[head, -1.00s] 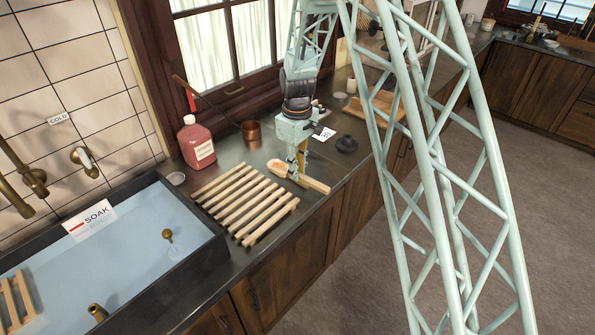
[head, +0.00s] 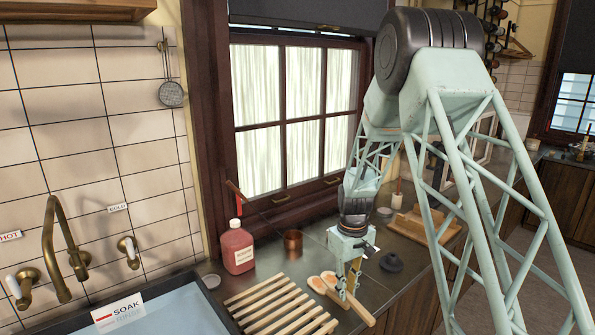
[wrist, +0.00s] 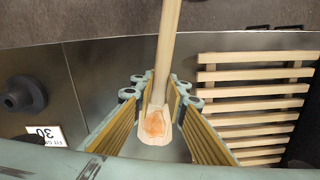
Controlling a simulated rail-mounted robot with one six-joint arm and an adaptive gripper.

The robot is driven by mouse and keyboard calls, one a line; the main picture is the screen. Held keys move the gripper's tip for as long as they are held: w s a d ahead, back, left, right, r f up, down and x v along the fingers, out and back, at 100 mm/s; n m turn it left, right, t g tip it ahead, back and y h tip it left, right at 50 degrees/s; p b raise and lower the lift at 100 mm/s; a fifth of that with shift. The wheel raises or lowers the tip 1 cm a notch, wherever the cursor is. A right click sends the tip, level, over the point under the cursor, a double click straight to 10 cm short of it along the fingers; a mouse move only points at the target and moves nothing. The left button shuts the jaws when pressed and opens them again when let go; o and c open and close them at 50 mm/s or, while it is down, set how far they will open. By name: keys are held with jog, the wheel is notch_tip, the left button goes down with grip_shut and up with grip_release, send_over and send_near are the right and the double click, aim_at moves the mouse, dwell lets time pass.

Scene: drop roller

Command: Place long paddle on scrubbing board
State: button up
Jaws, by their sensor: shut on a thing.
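The long paddle (head: 361,310) is pale wood with an orange-tinted bowl end. My gripper (head: 347,297) is shut on it from above, over the counter right of the slatted rack. In the wrist view the paddle (wrist: 166,50) runs between the fingers (wrist: 160,105), its bowl end low and its handle reaching up. A second pale oval shows beside the bowl in the head view; I cannot tell whether it is a reflection. A slatted wooden rack (head: 272,302) lies on the counter, and a flat wooden board (head: 424,228) lies farther back. I cannot tell which is the scrubbing board.
The sink (head: 170,308) with the SOAK card (head: 118,312) is at lower left. A red bottle (head: 238,248) and copper cup (head: 293,243) stand behind the rack. A dark knobbed object (head: 392,261) and a card numbered 30 (wrist: 47,135) lie near my gripper.

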jog(key=shift+s+d+m+b, duration=0.25)
jog(key=shift+d+m+b, duration=0.25)
jog(key=shift+d+m, duration=0.4)
jog(key=shift+s+d+m+b, duration=0.3)
jog(key=shift+d+m+b, duration=0.15)
jog(key=shift+d+m, duration=0.4)
jog(key=shift+s+d+m+b, duration=0.25)
jog(key=shift+d+m+b, duration=0.35)
jog(key=shift+m, duration=0.45)
jog(key=shift+r, duration=0.1)
notch_tip(320, 180, up, 5)
jog(key=p, duration=0.5)
jog(key=shift+d, duration=0.2)
